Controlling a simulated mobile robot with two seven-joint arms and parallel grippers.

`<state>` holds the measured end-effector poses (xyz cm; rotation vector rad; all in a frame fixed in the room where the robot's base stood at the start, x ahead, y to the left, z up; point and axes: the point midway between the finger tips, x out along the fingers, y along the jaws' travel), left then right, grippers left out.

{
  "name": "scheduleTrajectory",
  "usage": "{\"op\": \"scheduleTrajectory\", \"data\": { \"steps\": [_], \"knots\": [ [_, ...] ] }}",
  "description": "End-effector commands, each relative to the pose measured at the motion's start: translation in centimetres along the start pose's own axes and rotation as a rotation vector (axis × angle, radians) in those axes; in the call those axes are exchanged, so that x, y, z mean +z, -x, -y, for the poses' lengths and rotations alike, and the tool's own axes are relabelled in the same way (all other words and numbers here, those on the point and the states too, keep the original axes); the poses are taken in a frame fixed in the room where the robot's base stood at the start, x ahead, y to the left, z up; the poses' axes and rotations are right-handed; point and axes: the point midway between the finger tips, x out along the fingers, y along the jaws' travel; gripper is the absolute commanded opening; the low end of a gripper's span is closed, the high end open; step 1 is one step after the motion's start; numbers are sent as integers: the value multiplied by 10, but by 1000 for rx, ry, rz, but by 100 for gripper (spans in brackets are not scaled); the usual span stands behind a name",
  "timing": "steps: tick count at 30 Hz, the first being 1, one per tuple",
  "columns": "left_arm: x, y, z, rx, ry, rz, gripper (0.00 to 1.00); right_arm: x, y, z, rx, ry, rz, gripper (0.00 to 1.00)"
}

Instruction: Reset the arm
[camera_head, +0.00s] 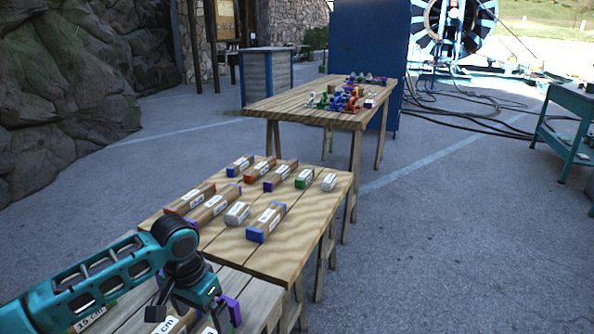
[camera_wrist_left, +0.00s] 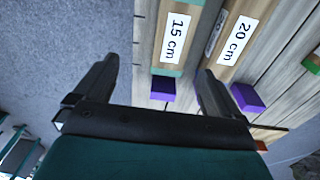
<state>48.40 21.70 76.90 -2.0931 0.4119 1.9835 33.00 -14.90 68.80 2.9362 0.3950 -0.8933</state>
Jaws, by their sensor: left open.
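My left arm (camera_head: 95,288) comes in from the lower left, and its gripper (camera_head: 190,308) hangs over the near wooden table. In the left wrist view the gripper's two dark fingers (camera_wrist_left: 152,88) are spread apart and hold nothing. Below them lie a wooden block labelled 15 cm (camera_wrist_left: 177,30) and one labelled 20 cm (camera_wrist_left: 235,38). A purple piece (camera_wrist_left: 162,88) shows between the fingers, below the 15 cm block, and another purple piece (camera_wrist_left: 247,97) shows beside the right finger. I cannot tell their exact height below the fingers. My right gripper is not in view.
A second wooden table (camera_head: 285,250) just beyond holds several labelled blocks with coloured ends. A farther table (camera_head: 290,103) carries small colourful items before a blue panel (camera_head: 368,45). A large cable reel (camera_head: 455,25) and loose cables lie behind. Open pavement (camera_head: 430,240) lies to the right.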

Motion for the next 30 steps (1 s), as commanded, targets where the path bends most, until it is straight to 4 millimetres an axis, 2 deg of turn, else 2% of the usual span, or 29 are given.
{"op": "scheduleTrajectory", "data": {
  "steps": [1,4,9,15,22,30],
  "knots": [
    [1,-9,-15,28,-17,-28,98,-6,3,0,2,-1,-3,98],
    [-1,-26,-44,81,-44,-121,98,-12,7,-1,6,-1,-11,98],
    [0,-47,-88,160,-58,-304,98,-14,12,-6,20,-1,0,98],
    [12,-56,-120,204,-22,-508,98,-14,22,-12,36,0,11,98],
    [46,-53,-128,160,55,-713,98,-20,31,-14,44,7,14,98],
    [110,-40,-109,-10,117,-864,98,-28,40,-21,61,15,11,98]
  ]
}}
